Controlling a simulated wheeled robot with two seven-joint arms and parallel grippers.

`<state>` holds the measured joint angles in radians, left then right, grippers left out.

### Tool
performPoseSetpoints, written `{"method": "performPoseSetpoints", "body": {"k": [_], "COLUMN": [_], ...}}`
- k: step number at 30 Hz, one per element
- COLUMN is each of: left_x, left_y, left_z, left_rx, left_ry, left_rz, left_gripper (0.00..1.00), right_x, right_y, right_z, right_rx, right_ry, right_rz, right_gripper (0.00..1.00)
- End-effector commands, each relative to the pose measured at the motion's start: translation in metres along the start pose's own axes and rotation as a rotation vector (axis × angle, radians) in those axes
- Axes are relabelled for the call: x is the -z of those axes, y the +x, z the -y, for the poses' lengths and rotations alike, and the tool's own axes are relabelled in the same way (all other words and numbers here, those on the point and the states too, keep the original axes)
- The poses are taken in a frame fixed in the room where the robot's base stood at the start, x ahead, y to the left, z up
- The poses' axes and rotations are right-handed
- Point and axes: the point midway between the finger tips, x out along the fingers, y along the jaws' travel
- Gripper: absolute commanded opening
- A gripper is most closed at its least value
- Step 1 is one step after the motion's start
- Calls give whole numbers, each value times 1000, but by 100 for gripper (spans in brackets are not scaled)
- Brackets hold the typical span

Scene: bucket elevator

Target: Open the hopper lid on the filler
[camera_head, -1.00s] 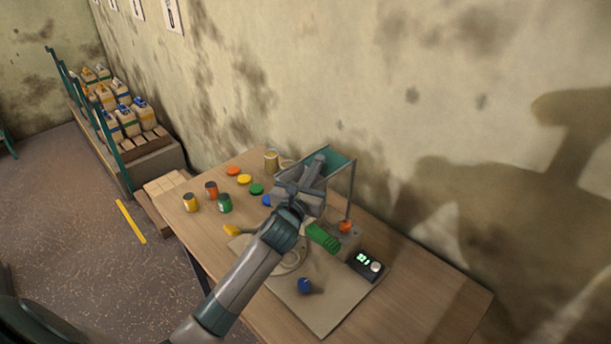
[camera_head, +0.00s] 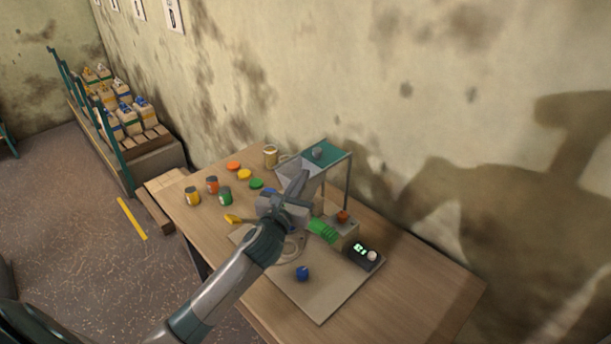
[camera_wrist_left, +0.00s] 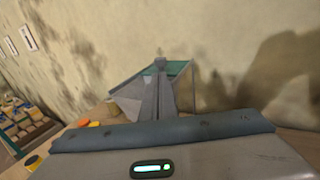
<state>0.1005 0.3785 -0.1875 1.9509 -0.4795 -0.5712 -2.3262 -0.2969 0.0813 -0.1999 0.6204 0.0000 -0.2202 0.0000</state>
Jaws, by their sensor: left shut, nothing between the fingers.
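The filler stands on the table, with a grey sloping hopper (camera_head: 291,167) and a teal lid (camera_head: 333,150) on top. The lid looks flat, with a small grey knob (camera_head: 317,153) on it. My left gripper (camera_head: 302,175) is shut and empty, just in front of and below the lid, apart from the knob in the head view. In the left wrist view, the shut fingers (camera_wrist_left: 161,85) cover the middle of the hopper, and part of the teal lid (camera_wrist_left: 180,67) shows behind them. My right gripper is not in view.
Several jars and coloured discs stand at the left, with a tan mug (camera_head: 271,156) behind. The wall is close behind; the table's right end is clear.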

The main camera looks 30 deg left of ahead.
Motion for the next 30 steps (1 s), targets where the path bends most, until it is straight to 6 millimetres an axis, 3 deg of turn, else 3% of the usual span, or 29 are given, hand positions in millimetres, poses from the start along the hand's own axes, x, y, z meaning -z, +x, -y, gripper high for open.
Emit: {"method": "performPoseSetpoints", "body": {"k": [6,12,30], "left_x": [3,1,0], "left_y": [-35,-56,-61], "left_z": [0,1,0], "left_rx": [2,2,1], "left_ry": [2,1,0], "left_rz": [0,1,0], "left_gripper": [0,0,0], "right_x": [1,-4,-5], "right_y": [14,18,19], "right_z": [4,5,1], "right_rx": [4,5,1], "right_ry": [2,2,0], "right_rz": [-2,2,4], "right_gripper": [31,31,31]}}
